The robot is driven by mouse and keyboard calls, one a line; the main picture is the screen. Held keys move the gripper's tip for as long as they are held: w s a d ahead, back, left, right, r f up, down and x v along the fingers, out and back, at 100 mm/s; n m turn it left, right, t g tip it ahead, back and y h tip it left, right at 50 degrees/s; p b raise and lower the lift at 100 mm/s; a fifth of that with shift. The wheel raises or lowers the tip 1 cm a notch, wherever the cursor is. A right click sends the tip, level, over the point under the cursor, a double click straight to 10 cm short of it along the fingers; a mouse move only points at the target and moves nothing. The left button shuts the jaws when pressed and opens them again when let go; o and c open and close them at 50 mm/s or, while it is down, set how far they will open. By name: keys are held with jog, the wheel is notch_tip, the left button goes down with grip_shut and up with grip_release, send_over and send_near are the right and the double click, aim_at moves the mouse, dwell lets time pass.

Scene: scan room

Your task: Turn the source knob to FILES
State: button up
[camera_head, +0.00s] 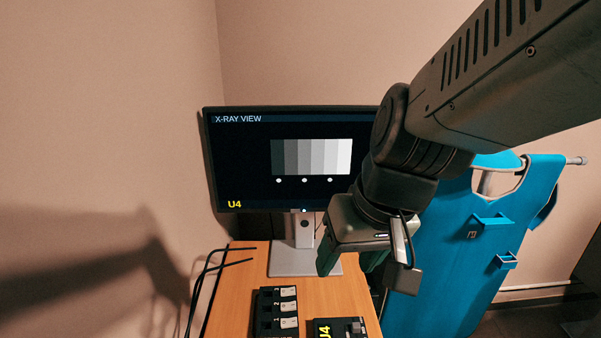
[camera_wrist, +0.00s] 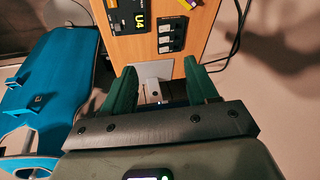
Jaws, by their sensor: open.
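The monitor (camera_head: 290,125) stands at the back of the wooden desk and reads X-RAY VIEW, with a grey step wedge and a yellow U4. A dark box marked U4 (camera_head: 325,326) lies at the desk's near edge, cut off by the frame; it also shows at the top of the wrist view (camera_wrist: 138,20). I cannot make out a source knob or its FILES mark in either view. My gripper (camera_head: 349,270) is open and empty, above the desk in front of the monitor stand. In the wrist view its green fingers (camera_wrist: 160,78) point toward the desk edge, apart from both boxes.
A black panel (camera_head: 264,310) with several pale switches, numbered, sits left of the U4 box. Black cables (camera_head: 205,280) hang off the desk's left edge. A blue padded seat or table (camera_head: 470,255) stands right of the desk. The desk (camera_head: 345,290) is bare between the stand and the panel.

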jog(key=w+f+g, duration=0.1)
jog(key=f, duration=1)
jog(key=w+f+g+h, duration=0.1)
jog(key=f, duration=1)
jog(key=w+d+f+n+g, duration=0.1)
jog(key=f, duration=1)
jog(key=shift+w+h, duration=0.25)
jog(key=shift+h, duration=0.05)
jog(key=shift+r, duration=0.1)
jog(key=shift+c, duration=0.4)
jog(key=c, duration=1)
